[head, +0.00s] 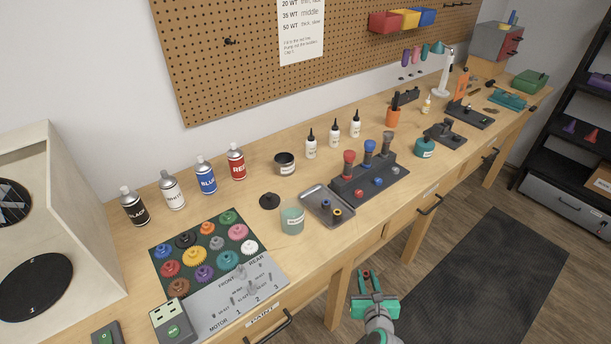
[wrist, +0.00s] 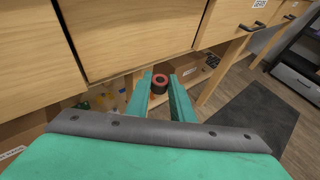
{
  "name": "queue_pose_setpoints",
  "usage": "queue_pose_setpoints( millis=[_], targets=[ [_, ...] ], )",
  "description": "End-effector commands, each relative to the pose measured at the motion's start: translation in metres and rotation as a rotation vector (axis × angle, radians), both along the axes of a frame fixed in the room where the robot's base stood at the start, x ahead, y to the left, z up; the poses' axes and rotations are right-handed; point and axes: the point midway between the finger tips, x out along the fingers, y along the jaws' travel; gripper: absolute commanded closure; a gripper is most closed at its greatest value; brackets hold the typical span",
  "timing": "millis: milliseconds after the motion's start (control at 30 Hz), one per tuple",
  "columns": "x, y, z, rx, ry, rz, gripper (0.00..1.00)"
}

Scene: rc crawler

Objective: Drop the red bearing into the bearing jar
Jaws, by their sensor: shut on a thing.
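My gripper (head: 368,284) is in front of the bench, below the top's front edge. It is shut on the red bearing (wrist: 159,79), a small red ring with a dark side, between the fingertips in the wrist view. A red bit of the bearing also shows at the fingertips in the head view (head: 366,273). An open translucent teal jar (head: 292,218) with a white label stands on the bench, up and left of my gripper; it looks like the bearing jar, but its label is too small to read. Its inside is mostly hidden.
A black lid (head: 269,201) and a dark jar (head: 285,163) are behind. A shock stand (head: 352,190) is to the right. The wrist view shows wooden drawer fronts (wrist: 130,35) close by.

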Motion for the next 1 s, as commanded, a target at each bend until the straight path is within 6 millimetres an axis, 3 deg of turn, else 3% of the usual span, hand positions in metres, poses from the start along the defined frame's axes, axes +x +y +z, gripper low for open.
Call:
queue_pose_setpoints(
  millis=[100, 200, 300, 467, 567, 667, 833, 1000],
  targets=[
    [0.006, -0.037, 0.031, -0.003, -0.005, -0.023, 1.00],
    [0.012, -0.059, 0.058, -0.005, -0.006, -0.030, 1.00],
    [0.024, -0.065, 0.090, -0.006, -0.007, -0.013, 1.00],
    [0.045, -0.057, 0.146, -0.005, -0.008, 0.043, 1.00],
    [0.059, -0.040, 0.181, -0.005, -0.007, 0.098, 1.00],
    [0.072, -0.010, 0.211, -0.005, -0.005, 0.175, 1.00],
    [0.088, 0.055, 0.262, -0.006, -0.005, 0.329, 1.00],
    [0.089, 0.117, 0.311, -0.006, -0.004, 0.483, 1.00]
  ],
)
